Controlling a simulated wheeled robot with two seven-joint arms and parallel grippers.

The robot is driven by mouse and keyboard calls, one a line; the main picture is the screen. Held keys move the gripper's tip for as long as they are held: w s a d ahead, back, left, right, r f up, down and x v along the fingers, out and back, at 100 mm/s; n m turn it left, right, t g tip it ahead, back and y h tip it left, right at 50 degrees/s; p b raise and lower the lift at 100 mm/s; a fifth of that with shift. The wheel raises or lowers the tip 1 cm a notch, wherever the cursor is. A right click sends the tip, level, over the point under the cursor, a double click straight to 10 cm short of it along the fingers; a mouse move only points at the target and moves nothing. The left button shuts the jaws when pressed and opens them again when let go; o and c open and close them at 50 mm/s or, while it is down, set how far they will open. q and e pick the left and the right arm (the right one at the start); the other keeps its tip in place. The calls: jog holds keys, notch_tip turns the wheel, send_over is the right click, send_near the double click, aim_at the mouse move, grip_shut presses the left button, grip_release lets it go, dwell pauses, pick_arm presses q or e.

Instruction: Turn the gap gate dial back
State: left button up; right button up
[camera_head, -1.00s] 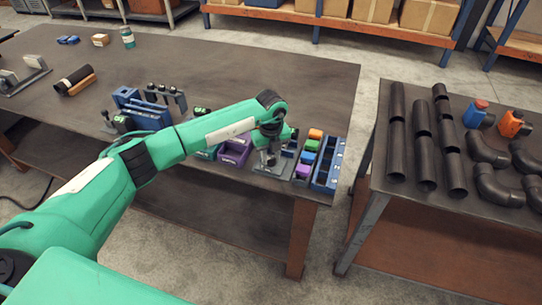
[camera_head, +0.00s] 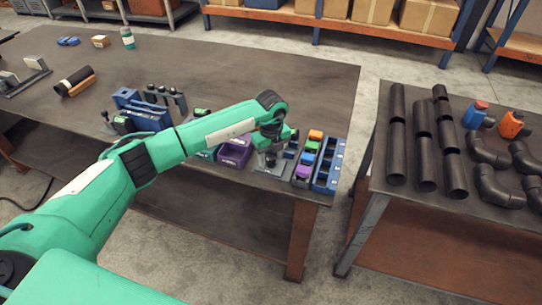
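My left arm comes in from the lower left, and its gripper (camera_head: 270,157) points down over a small grey fixture (camera_head: 272,169) near the front right edge of the long table. The fingers are small and dark here, and I cannot tell whether they are open or touching the fixture. No dial can be made out clearly; the arm and gripper cover part of this area. My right gripper is not in view.
Right of the gripper are a row of coloured blocks (camera_head: 311,147) and a blue bin rack (camera_head: 329,172). A purple bin (camera_head: 234,154) and a blue fixture (camera_head: 140,112) stand left. A second table holds black pipes (camera_head: 397,135) and elbows (camera_head: 490,188). The long table's back middle is clear.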

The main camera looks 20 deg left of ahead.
aim_at(271, 159)
pick_arm(q)
notch_tip(271, 159, up, 14)
jog(key=b, duration=0.3)
dwell(0.4)
jog(key=shift+f, duration=0.1)
